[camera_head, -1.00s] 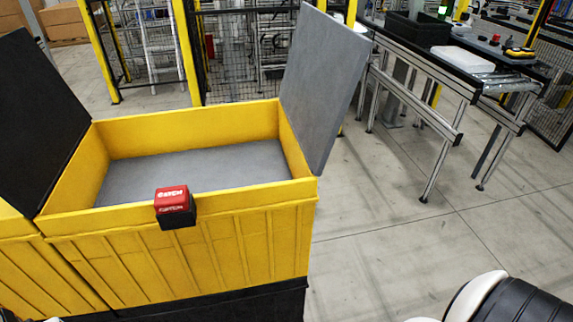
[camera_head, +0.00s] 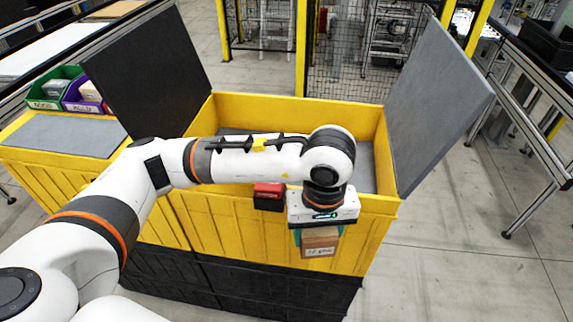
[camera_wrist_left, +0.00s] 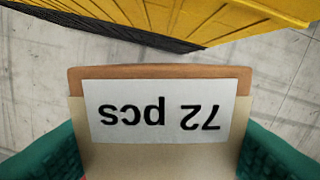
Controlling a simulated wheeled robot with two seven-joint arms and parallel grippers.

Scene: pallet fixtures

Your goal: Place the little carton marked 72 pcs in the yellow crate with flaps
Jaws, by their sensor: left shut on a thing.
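The little carton (camera_head: 320,238) is brown with a white label. In the left wrist view the carton (camera_wrist_left: 160,150) fills the lower middle, and its label reads 72 pcs upside down. My left gripper (camera_head: 318,236) is shut on the carton, with a teal finger on each side of it. It holds the carton in front of the near wall of the yellow crate (camera_head: 215,220), below the rim in the head view. The crate has two raised grey flaps and a grey floor, partly hidden by my left arm. My right gripper is not in view.
A red and black box (camera_head: 268,196) sits on the crate's near rim, just left of my gripper. The right flap (camera_head: 435,105) stands up and leans outward. Green and purple bins (camera_head: 52,92) are at the left. A conveyor frame (camera_head: 530,110) stands at the right.

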